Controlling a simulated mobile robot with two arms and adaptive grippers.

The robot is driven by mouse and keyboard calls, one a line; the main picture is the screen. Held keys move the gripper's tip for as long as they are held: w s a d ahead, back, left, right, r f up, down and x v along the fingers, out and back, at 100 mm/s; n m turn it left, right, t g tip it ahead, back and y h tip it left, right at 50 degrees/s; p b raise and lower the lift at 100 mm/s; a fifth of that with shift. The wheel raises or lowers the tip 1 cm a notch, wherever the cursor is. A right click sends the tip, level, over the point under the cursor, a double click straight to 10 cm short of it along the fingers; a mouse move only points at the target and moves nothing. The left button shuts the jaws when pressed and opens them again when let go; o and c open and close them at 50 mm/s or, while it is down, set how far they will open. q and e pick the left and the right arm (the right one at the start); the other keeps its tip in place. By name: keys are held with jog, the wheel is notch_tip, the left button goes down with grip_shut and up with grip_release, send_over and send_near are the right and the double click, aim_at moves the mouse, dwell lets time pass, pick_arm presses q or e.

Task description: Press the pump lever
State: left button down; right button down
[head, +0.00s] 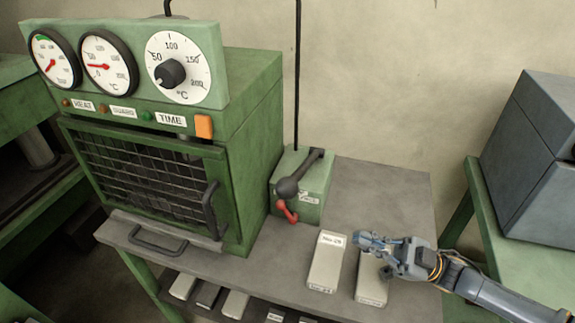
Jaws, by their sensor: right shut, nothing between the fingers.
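The green pump box (318,208) stands on the grey bench, right of the oven. A dark pump lever (305,170) with a round pivot slants up to the right across its top. A small red handle (286,211) sticks out low on its front. My right gripper (364,240) comes in from the right. It is shut and empty, in front of the pump box and to its right, clear of the lever. It appears above a pale block and partly covers it. My left gripper is not in view.
The green oven (232,165) has gauges, a dial and a barred door with a handle. Two pale labelled blocks (327,262) (371,285) are on the bench (385,190). More blocks lie on the shelf below. A grey box (535,150) stands at right. The bench is bare right of the pump.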

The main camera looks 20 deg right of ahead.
dwell(0.7)
jog(key=w+a+r+m+t+h+p, duration=0.1)
jog(key=r+m+t+h+p, duration=0.1)
jog(key=r+m+p, duration=0.3)
jog(key=w+a+r+m+t+h+p, duration=0.1)
jog(key=w+r+m+t+h+p, duration=0.1)
jog(key=r+m+p, duration=0.3)
notch_tip(320, 180, up, 2)
jog(key=shift+a+r+m+t+h+p, duration=0.3)
jog(key=shift+m+t+h, duration=0.1)
jog(key=shift+h, duration=0.2)
jog(key=shift+w, duration=0.15)
jog(key=p+x, duration=0.4)
jog(key=x, duration=0.6)
jog(key=f, duration=0.2)
jog(key=s+f, duration=0.1)
jog(key=f, duration=0.1)
jog(key=shift+a, duration=0.15)
